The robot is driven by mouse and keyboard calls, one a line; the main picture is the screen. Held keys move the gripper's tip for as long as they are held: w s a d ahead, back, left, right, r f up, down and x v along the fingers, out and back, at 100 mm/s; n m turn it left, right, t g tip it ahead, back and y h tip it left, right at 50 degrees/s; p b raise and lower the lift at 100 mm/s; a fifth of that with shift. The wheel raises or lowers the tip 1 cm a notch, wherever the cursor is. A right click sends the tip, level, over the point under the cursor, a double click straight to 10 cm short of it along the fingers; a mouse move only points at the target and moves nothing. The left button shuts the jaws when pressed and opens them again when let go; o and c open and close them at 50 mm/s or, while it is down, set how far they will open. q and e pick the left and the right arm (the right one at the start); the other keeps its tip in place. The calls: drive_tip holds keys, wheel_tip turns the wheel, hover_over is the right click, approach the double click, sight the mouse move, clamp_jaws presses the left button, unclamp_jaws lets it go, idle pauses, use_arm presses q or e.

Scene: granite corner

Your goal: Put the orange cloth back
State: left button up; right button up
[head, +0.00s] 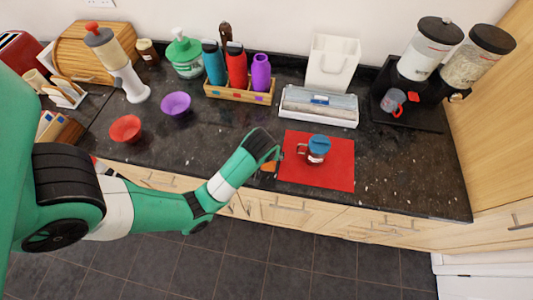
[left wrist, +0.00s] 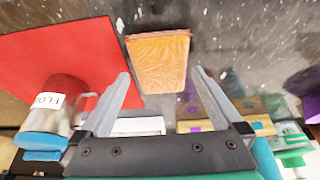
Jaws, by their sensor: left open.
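The orange cloth (left wrist: 158,62) looks like a small folded rectangle in the left wrist view, lying on the dark counter beside the red mat (left wrist: 60,55). In the head view only a bit of the cloth (head: 269,167) shows at the mat's left edge, the rest hidden by my left arm. My left gripper (left wrist: 161,75) is open, with one finger on either side of the cloth's near part in the picture; whether they touch it I cannot tell. My right gripper is in neither view.
A mug with a blue lid (head: 317,150) stands on the red mat, close to my left gripper. Behind are a white tray box (head: 318,106) and a wooden rack of bottles (head: 238,93). Purple (head: 176,104) and red (head: 126,129) bowls stand left. Counter right of the mat is clear.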

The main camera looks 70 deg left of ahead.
use_arm(q)
drive_tip(key=p+v, duration=0.9)
drive_tip(key=v, duration=0.1)
drive_tip(key=shift+r, duration=0.4)
drive_tip(key=shift+s+d, duration=0.1)
